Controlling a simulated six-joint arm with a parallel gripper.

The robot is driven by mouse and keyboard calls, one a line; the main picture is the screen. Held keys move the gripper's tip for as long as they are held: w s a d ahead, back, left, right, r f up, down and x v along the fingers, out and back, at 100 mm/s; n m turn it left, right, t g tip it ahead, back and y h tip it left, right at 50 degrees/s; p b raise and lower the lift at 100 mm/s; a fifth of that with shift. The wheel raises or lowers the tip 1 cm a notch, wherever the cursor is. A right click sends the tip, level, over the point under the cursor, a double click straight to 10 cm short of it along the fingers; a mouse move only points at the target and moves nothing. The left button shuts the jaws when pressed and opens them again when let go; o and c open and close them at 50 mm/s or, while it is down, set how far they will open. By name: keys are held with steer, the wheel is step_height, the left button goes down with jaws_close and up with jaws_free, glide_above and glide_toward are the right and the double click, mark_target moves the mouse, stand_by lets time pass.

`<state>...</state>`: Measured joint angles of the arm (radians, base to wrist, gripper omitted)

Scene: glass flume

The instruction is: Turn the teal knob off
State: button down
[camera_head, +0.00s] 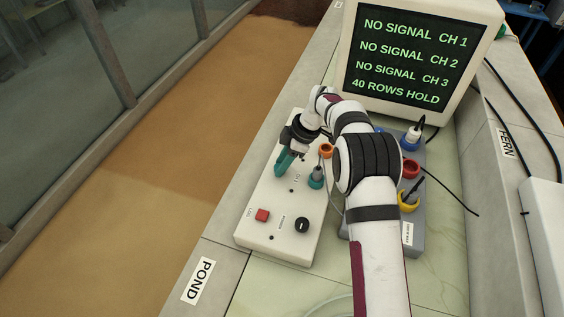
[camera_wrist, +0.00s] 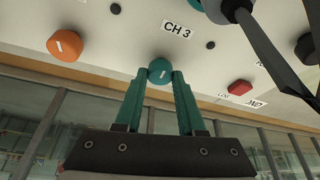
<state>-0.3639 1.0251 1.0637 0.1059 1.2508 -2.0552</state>
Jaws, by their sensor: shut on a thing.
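The teal knob (camera_wrist: 160,68) shows in the wrist view beside the label CH 3 on a white panel. It is round, with a short white mark that lies slightly tilted. My gripper (camera_wrist: 160,80) has teal fingers, one on each side of the knob, shut on it. In the head view my gripper (camera_head: 281,170) points down at the left part of the white control box (camera_head: 265,226). There the fingers and wrist hide the knob.
An orange knob (camera_wrist: 65,45), a red button (camera_head: 262,215) and a black knob (camera_head: 302,225) sit on the same panel. A teal socket (camera_head: 316,182) with a cable plug stands close to my gripper. A monitor (camera_head: 420,55) reads NO SIGNAL for CH 1, 2 and 3. A grey socket box (camera_head: 419,222) stands right.

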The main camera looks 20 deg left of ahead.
steer(key=shift+d+f, duration=0.1)
steer(key=c, duration=0.5)
jaws_free()
steer(key=v, duration=1.5)
steer(key=shift+r, duration=0.45)
